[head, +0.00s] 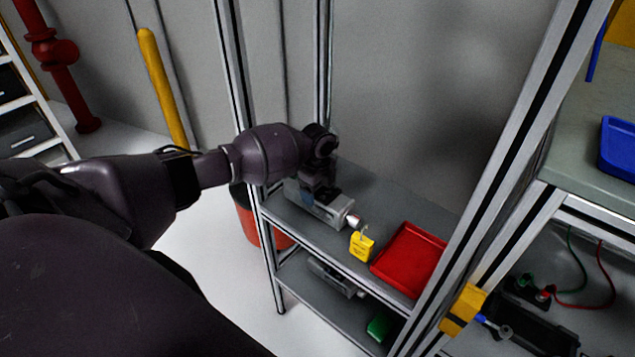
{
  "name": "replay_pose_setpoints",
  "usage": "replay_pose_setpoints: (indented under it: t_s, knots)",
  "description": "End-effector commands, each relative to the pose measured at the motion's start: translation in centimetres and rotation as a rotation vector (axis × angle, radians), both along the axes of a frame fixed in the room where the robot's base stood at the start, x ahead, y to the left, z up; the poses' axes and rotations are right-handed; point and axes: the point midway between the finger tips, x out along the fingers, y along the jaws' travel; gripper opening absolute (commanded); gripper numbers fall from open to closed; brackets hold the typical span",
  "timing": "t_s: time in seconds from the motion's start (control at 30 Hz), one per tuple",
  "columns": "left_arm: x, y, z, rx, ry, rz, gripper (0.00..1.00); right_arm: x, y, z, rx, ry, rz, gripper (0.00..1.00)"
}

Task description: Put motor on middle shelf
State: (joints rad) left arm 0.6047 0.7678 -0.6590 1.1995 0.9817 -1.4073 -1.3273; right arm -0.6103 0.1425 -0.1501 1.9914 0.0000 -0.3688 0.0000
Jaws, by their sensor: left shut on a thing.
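A grey motor (328,211) with a short shaft at its right end is at the left part of the middle shelf (375,190). My left gripper (318,190) is above it and shut on it; my wrist hides its upper left part. The motor lies lengthwise along the shelf and appears to be on or just above the surface; I cannot tell which. The fingertips are mostly hidden. My right gripper is not in view.
A yellow padlock-shaped object (362,246) and a red tray (409,259) are right of the motor. The lower shelf holds another grey motor-like unit (333,276) and a green item (379,327). Metal posts (505,180) frame the rack. A workbench (590,130) stands at right.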

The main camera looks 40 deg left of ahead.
Motion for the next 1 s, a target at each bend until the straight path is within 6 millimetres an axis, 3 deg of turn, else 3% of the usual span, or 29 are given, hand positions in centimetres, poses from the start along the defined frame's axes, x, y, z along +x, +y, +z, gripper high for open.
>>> replay_pose_setpoints:
  t_s: [0.47,0.5,0.63,1.0]
  knots:
    - [0.21,0.01,-0.41,0.0,-0.006,0.0,0.02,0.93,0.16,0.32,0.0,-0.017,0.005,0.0]
    - [0.02,0.03,-0.6,0.0,-0.001,0.0,0.8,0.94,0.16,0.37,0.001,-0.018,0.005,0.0]
    - [0.02,0.02,-0.59,0.0,-0.001,0.0,1.0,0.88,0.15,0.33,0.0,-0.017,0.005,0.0]
    - [0.05,0.05,0.11,0.0,-0.002,0.0,1.0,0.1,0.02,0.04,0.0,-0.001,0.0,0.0]
